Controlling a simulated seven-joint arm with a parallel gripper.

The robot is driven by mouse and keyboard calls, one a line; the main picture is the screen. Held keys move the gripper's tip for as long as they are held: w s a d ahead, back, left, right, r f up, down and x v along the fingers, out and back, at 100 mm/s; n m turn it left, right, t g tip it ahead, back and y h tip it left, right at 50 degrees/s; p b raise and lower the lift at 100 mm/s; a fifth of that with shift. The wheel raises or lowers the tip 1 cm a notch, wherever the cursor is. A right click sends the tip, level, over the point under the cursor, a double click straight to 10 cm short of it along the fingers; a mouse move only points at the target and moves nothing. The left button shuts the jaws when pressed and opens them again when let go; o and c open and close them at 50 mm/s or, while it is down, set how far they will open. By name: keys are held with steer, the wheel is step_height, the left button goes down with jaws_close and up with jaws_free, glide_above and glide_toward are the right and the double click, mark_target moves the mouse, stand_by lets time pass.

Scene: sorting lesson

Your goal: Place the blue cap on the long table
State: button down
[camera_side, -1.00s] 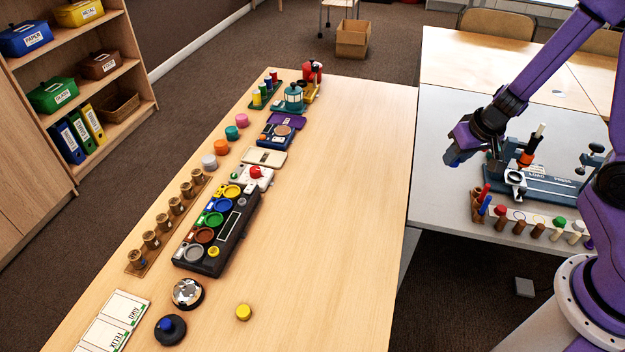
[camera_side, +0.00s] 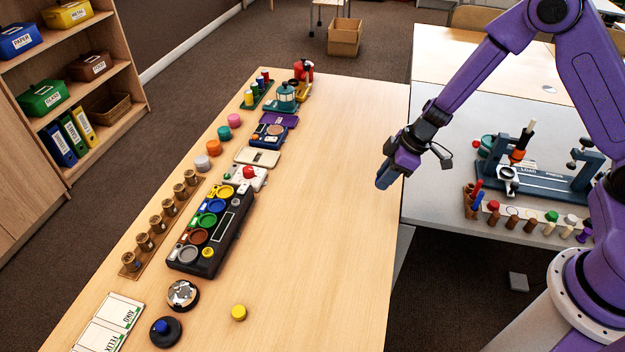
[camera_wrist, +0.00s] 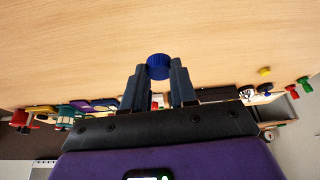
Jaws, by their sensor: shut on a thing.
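The blue cap (camera_wrist: 159,66) is held between the two fingers of my gripper (camera_wrist: 158,85) in the wrist view. It is round with a ridged side. In the side view my gripper (camera_side: 385,178) hangs above the right edge of the long table (camera_side: 330,230), pointing down and left. The cap is hard to make out there. The long table is pale wood, and its right half is bare. I cannot tell the exact height of the cap over it.
A row of items stands along the table's left side, among them a black tray with coloured rings (camera_side: 212,232). A yellow cap (camera_side: 239,312) lies near the front. A grey table with a press (camera_side: 540,172) is at the right. A gap separates the tables at the front.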

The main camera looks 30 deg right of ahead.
steer(key=w+a+f, duration=0.1)
steer(key=w+f, duration=0.2)
steer(key=w, duration=0.5)
glide_above(339, 190)
steer(key=s+d, duration=0.1)
step_height(339, 190, down, 6)
steer(key=shift+s+d+f, duration=0.1)
steer(key=shift+f, duration=1.7)
steer(key=c, duration=0.9)
jaws_free()
steer(key=shift+f, duration=0.15)
steer(key=v, duration=1.2)
steer(key=shift+r, duration=0.25)
